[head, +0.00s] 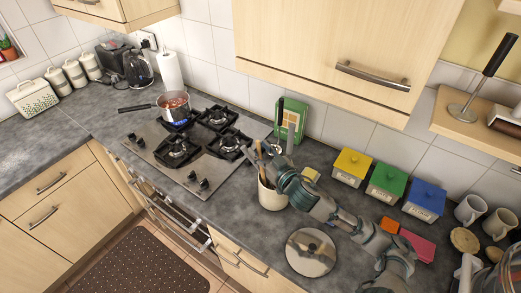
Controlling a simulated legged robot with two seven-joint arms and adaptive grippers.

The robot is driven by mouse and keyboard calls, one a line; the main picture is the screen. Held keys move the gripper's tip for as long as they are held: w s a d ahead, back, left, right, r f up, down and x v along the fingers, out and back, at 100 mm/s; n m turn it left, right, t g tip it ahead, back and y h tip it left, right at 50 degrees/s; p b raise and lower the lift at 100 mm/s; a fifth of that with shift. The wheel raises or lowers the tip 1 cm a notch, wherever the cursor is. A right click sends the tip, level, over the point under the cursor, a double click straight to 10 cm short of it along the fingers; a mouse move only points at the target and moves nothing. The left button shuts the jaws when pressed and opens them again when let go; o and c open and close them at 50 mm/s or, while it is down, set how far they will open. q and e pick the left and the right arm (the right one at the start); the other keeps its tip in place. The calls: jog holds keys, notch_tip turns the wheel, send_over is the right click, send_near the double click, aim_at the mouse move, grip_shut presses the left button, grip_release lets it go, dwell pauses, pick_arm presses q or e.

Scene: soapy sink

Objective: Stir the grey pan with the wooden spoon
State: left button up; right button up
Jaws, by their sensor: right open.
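The grey pan (171,112) stands on the hob's far-left burner, with reddish food inside and its dark handle pointing left. A cream utensil pot (271,196) stands on the worktop right of the hob. A wooden spoon (259,151) appears to stand upright in this pot, with other utensils beside it. My right gripper (272,159) is open at the top of the pot, close to the spoon handle. I cannot tell whether it touches the handle. The arm hides part of the pot and utensils. My left gripper is not in view.
The hob (158,143) has bare burners right of the pan. A round metal lid (311,252) lies near the front edge. Yellow (352,163), green (387,179) and blue (425,196) boxes line the wall.

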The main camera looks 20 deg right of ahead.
aim_at(258, 140)
jog(key=shift+w+a, duration=0.1)
jog(key=shift+a, duration=0.15)
jog(key=shift+a, duration=0.1)
grip_shut()
jog(key=c, duration=0.7)
grip_release()
grip_shut()
jog(key=shift+d+r, duration=0.1)
jog(key=shift+d, duration=0.1)
jog(key=shift+w+a+r+p, duration=0.1)
jog(key=shift+a+r+p, duration=0.05)
jog(key=shift+r+p, duration=1.1)
jog(key=shift+w+a+r+p, duration=0.1)
jog(key=shift+r+p, duration=1.05)
jog(key=shift+p, duration=0.15)
jog(key=shift+s, duration=0.1)
